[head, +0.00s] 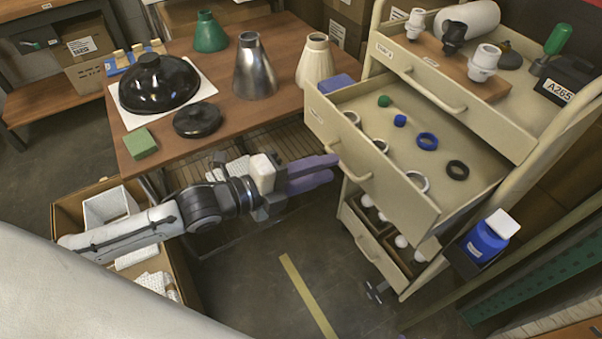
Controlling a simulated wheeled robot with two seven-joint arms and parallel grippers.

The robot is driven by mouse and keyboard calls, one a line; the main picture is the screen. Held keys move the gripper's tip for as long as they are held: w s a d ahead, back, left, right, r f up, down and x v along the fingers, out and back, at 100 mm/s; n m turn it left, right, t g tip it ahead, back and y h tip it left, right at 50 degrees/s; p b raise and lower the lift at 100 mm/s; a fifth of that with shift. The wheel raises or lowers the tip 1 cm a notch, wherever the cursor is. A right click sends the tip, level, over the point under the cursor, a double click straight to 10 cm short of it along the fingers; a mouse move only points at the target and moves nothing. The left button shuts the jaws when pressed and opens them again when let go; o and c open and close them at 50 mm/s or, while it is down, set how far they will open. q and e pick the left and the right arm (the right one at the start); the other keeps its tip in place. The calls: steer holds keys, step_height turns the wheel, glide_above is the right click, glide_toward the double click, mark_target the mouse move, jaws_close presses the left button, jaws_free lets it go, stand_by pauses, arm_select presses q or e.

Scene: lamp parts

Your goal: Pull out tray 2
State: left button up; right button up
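The cream cart has a top tray (409,68) and, below it, a second tray (395,203) that stands far out from the cart. I take this second tray as tray 2; its label (316,115) is too small to read. Several rings and small caps lie in it. Its front handle (352,174) faces my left gripper. My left gripper (334,168) has two purple fingers, slightly apart, with the tips beside the handle's left end. I see nothing held between them, and contact with the handle is unclear. My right gripper is not in view.
A lower tray (372,250) with white bulbs is partly out below. The wooden table (270,108) at left holds lampshades, a black dome and a green block (140,143). A box (68,210) with white packing stands under my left arm. Floor before the cart is mostly clear.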

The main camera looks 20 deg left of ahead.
arm_select(q)
steer(key=v, duration=0.7)
steer(key=shift+a, duration=0.1)
steer(key=s+f+n+g+y, duration=0.2)
steer(key=s+f+n, duration=0.5)
steer(key=f+n, duration=0.4)
steer(key=s+f+n+g+y, duration=0.1)
steer(key=s+f+n+y, duration=0.4)
steer(key=f+n, duration=0.7)
step_height(320, 180, down, 2)
steer(key=shift+s+a+f+n+g, duration=0.1)
steer(key=shift+s+a+n+g, duration=0.2)
steer(key=shift+s, duration=0.85)
steer(key=shift+w+d, duration=0.1)
